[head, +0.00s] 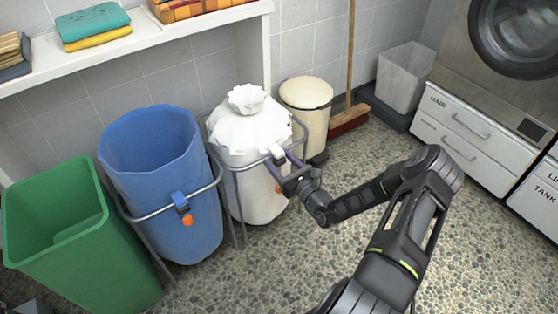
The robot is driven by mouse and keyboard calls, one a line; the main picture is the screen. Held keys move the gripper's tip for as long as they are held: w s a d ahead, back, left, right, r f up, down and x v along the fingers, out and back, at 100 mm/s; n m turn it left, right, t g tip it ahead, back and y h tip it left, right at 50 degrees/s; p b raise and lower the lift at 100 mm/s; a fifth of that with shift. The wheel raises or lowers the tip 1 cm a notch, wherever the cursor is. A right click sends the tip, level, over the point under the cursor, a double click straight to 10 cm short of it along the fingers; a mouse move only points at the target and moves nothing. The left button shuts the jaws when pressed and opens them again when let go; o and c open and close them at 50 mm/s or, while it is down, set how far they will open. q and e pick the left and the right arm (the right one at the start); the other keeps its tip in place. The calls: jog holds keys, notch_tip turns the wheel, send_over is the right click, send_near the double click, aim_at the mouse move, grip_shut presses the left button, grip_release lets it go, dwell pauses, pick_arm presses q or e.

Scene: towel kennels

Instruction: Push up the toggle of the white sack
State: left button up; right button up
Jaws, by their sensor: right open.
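The white sack (243,134) hangs in a grey wire stand in the middle of the head view. Its mouth is gathered shut into a ruffled tuft (248,98). Its light toggle (277,153) sits at the front right by the stand's rim, partly covered by my gripper. A small orange tag (278,188) hangs below. My right gripper (281,165) is open, with its fingers at the toggle, one on either side as far as I can see. Whether they touch it, I cannot tell. My left gripper is out of view.
A blue sack (155,150) with an open mouth stands left of the white one, with its own blue toggle (181,202). A green bin (70,235) is further left. A cream bin (307,108) and a broom (349,115) stand behind. Speckled floor is free at right.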

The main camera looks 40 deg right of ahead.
aim_at(282, 163)
jog(key=shift+s, duration=0.1)
jog(key=s+p, duration=0.2)
jog(key=s, duration=0.4)
jog(key=shift+s+r, duration=0.1)
jog(key=shift+s, duration=0.7)
